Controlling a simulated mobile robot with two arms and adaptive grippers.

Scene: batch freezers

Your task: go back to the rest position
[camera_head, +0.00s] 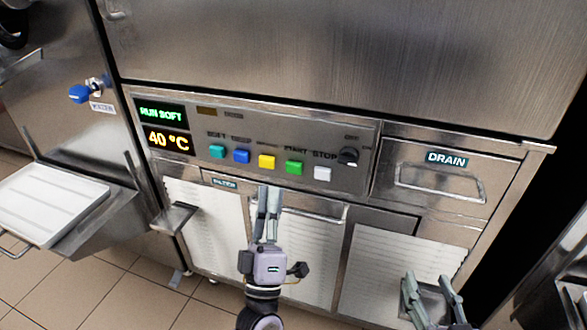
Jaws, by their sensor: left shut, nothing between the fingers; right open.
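My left gripper (268,192) is in the lower middle of the head view, fingers together and empty. It points up at the front of the steel batch freezer (330,60), just below the row of buttons. I cannot tell whether it touches the front. My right gripper (430,280) is at the lower right, fingers apart and empty, in front of a white louvred panel (385,262). The control panel shows a green "RUN SOFT" display (160,112) and an amber "40 °C" display (167,140).
Colored buttons, including a yellow one (266,161), and a black knob (348,156) sit on the panel. A drawer marked DRAIN (440,185) is at the right. A white tray (45,207) stands at the left, near a blue-handled valve (80,94). Tiled floor (125,300) shows at the lower left.

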